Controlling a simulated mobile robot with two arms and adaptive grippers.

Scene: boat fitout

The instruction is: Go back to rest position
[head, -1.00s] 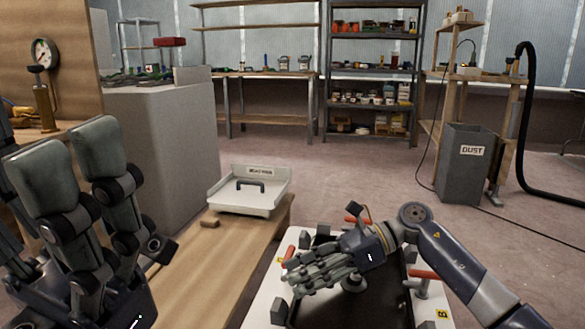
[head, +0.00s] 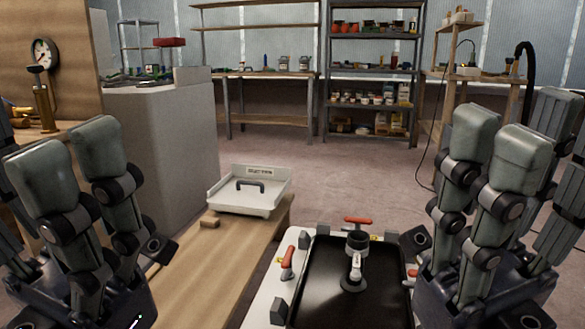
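My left gripper (head: 92,170) is raised at the left edge of the head view, fingers upright and apart, open and empty. My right gripper (head: 487,165) is raised at the right, fingers also upright and apart, open and empty. Both are close to the camera and clear of the bench. Between them, a black panel (head: 325,300) lies in a white fixture. A dark suction-cup-like tool (head: 355,262) with a pale grip stands on the panel. My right gripper hides part of the fixture's right side.
Orange-handled clamps (head: 287,262) line the fixture. A white tray with a black handle (head: 225,196) and a small wooden block (head: 210,222) sit on the wooden bench (head: 215,265). A grey cabinet (head: 165,150) stands left. Shelves line the back wall, with open floor before them.

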